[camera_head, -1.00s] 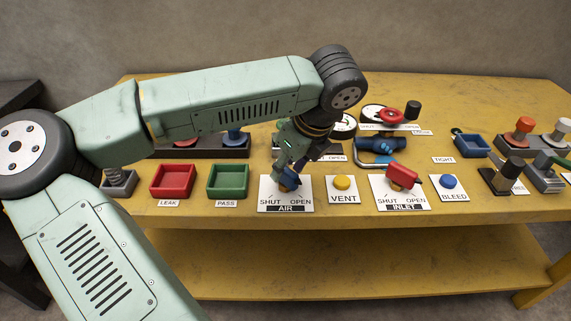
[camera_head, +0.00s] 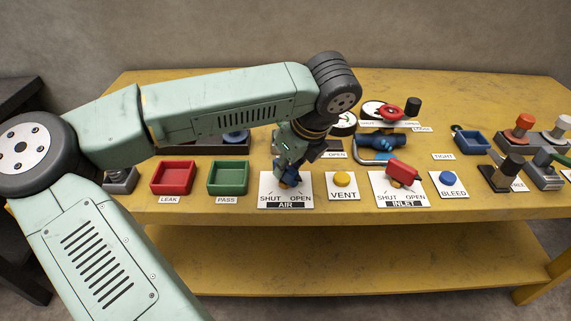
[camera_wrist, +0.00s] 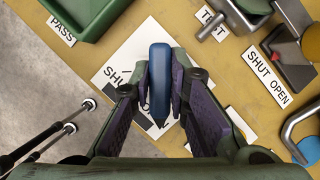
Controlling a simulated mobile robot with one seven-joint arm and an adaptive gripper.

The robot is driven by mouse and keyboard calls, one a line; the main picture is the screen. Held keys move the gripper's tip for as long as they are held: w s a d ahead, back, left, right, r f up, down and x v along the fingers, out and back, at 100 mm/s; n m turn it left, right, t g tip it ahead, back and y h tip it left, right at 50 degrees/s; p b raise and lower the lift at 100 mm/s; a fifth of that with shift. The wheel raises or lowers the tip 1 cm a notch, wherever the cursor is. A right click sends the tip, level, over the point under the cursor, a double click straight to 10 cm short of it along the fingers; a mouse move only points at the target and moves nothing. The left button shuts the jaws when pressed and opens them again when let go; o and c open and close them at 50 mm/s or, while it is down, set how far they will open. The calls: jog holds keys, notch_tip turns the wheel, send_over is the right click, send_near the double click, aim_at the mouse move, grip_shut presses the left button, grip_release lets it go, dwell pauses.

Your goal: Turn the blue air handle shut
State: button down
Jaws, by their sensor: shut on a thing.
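The AIR plate (camera_head: 264,203) lies near the bench's front edge, with SHUT printed at its left and OPEN at its right. My gripper (camera_head: 290,172) reaches down over it and hides most of the blue air handle. In the wrist view, my gripper (camera_wrist: 161,85) has its two pads closed on both sides of the blue handle (camera_wrist: 159,72). The handle runs nearly straight up and down between the pads. The word SHUT shows left of it. My fingers hide OPEN there, so the handle's exact angle against the marks is hard to tell.
The yellow VENT button (camera_head: 343,180) and the red INLET handle (camera_head: 403,172) stand to the right. The green PASS tray (camera_head: 228,178) and red LEAK tray (camera_head: 173,178) are to the left. A blue clamp-like part (camera_head: 380,144) and gauges stand behind.

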jog(key=shift+f+m+b, duration=0.2)
jog(key=shift+m+b, duration=0.1)
jog(key=shift+b, duration=0.8)
jog(key=m+h+b, duration=0.1)
jog(key=m+b, duration=0.1)
jog(key=b, duration=0.1)
jog(key=shift+f+t+b, duration=0.2)
jog(key=shift+t+b, duration=0.2)
jog(key=m+h+b, duration=0.1)
jog(key=m+b, duration=0.1)
jog(key=m, duration=0.1)
jog(key=m+h+b, duration=0.1)
jog(key=m+b, duration=0.1)
jog(key=b, duration=0.1)
jog(key=shift+r+m+t, duration=0.2)
jog(key=shift+m+t, duration=0.1)
jog(key=shift+m, duration=0.1)
jog(key=m+h+b, duration=0.1)
jog(key=m, duration=0.1)
jog(key=m+b, duration=0.1)
jog(key=m, duration=0.1)
jog(key=shift+r+m+h, duration=0.2)
jog(key=shift+m+h, duration=0.1)
jog(key=shift+h, duration=0.1)
jog(key=m, duration=0.2)
jog(key=m+g+h, duration=0.1)
jog(key=m, duration=0.1)
jog(key=shift+m+h, duration=0.3)
jog(key=shift+m, duration=0.1)
